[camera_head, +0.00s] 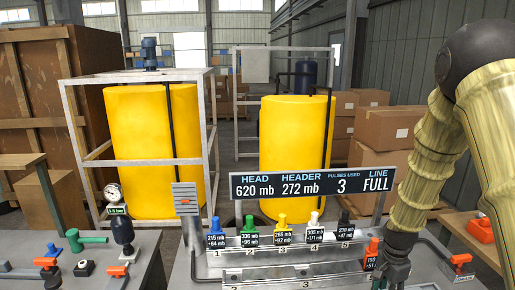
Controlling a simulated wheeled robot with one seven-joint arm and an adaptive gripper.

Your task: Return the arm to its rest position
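My arm (435,140), in a tan ribbed sleeve with a dark joint at the top, reaches down along the right side of the head view. My gripper (388,274) is dark and points down at the right end of the skid's grey bench, beside a red-orange capped piece (371,254) with a small label. It partly overlaps that piece in the picture, and I cannot tell whether they touch. The fingertips are too small and dark to show whether they are open or shut.
Labelled pieces with blue (215,232), green, yellow, white and black caps stand in a numbered row. A display (312,184) reads HEAD 620 mb, HEADER 272 mb, pulses used 3, LINE FULL. A gauge (113,193) and handles stand left; yellow tanks (152,150) stand behind.

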